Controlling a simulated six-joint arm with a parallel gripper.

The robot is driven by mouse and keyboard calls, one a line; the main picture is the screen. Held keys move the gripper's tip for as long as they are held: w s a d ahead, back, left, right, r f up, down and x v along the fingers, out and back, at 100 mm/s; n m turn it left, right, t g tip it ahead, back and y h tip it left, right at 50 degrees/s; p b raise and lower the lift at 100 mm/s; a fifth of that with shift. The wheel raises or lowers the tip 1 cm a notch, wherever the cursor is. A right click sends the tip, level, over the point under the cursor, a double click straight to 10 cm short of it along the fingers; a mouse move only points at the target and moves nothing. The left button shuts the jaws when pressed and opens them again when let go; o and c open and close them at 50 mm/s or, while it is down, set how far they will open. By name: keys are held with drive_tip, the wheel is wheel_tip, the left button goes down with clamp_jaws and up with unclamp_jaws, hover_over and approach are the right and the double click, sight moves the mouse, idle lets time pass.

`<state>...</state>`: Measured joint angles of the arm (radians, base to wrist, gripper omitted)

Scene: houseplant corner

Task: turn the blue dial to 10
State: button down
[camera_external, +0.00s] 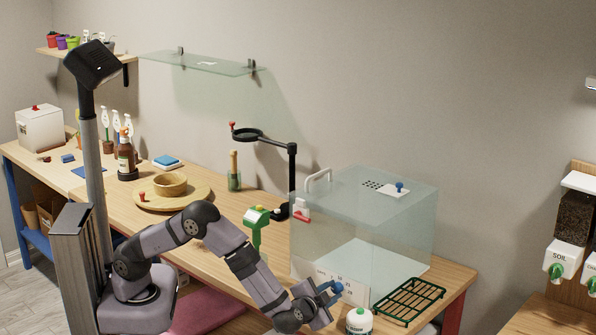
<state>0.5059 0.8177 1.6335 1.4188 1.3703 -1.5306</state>
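The glass box (392,240) has a blue knob (399,186) on its lid. A white and green bottle (359,322) stands close to my gripper on the right. A green wire rack (409,300) lies farther right. A green-headed device (256,219) stands left of the box.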

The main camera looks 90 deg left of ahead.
drive_tip(key=shift+f+m+b, duration=0.15)
drive_tip(key=shift+m+b, duration=0.25)
drive_tip(key=shift+b, duration=0.2)
drive_tip(key=shift+y, duration=0.3)
drive_tip(key=shift+m, duration=0.3)
drive_tip(key=c, duration=1.5)
unclamp_jaws()
drive_tip(key=shift+d, duration=0.1)
drive_tip(key=shift+r+b+v, duration=0.1)
drive_tip(key=shift+b+v, duration=0.45)
drive_tip(key=shift+v, duration=1.3)
drive_tip(key=shift+r+b+v, duration=0.15)
drive_tip(key=shift+b+v, duration=0.35)
drive_tip(key=shift+v, duration=1.3)
drive_tip(key=shift+w, duration=0.1)
